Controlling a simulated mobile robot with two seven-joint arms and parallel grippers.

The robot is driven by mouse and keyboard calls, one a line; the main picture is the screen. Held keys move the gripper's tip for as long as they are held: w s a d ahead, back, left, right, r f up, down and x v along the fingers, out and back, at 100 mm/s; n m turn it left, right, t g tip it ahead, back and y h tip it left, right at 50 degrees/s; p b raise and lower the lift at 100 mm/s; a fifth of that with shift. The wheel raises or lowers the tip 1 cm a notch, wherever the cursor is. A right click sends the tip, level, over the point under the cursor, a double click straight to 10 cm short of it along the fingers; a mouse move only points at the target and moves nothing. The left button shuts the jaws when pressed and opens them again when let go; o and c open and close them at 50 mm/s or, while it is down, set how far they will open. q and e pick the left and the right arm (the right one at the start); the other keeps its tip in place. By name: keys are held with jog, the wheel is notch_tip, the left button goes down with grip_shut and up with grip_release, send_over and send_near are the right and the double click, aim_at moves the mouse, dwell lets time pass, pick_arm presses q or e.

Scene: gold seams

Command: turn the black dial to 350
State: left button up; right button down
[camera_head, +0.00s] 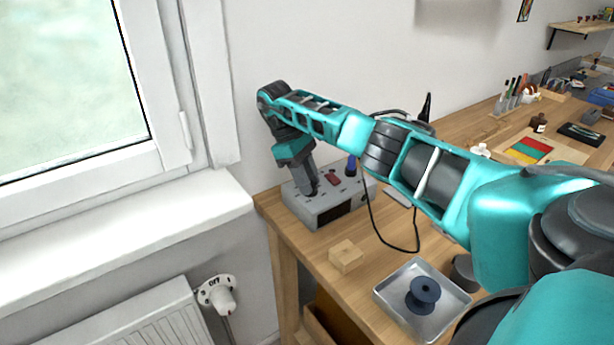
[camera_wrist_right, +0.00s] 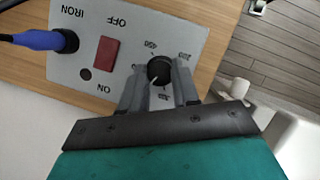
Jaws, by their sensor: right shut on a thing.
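The black dial (camera_wrist_right: 159,71) sits on the top panel of a grey station box (camera_head: 328,207), with printed numbers around it, among them 450. My right gripper (camera_wrist_right: 160,88) is shut on the dial, one finger on each side. In the head view my right gripper (camera_head: 308,188) points down onto the left part of the box, and its fingers hide the dial there. A light pointer mark shows on the dial, but its exact reading is too small to tell. My left gripper is not in view.
A red switch (camera_wrist_right: 107,52) and a blue plug (camera_wrist_right: 42,40) marked IRON are beside the dial. A wooden block (camera_head: 345,257) and a metal tray (camera_head: 392,305) holding a dark spool (camera_head: 424,293) are in front of the box. A black cable loops over the table.

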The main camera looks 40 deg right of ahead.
dwell(0.3)
jog(key=c, duration=0.8)
grip_release()
jog(key=shift+r, duration=0.1)
jog(key=shift+v, duration=6.35)
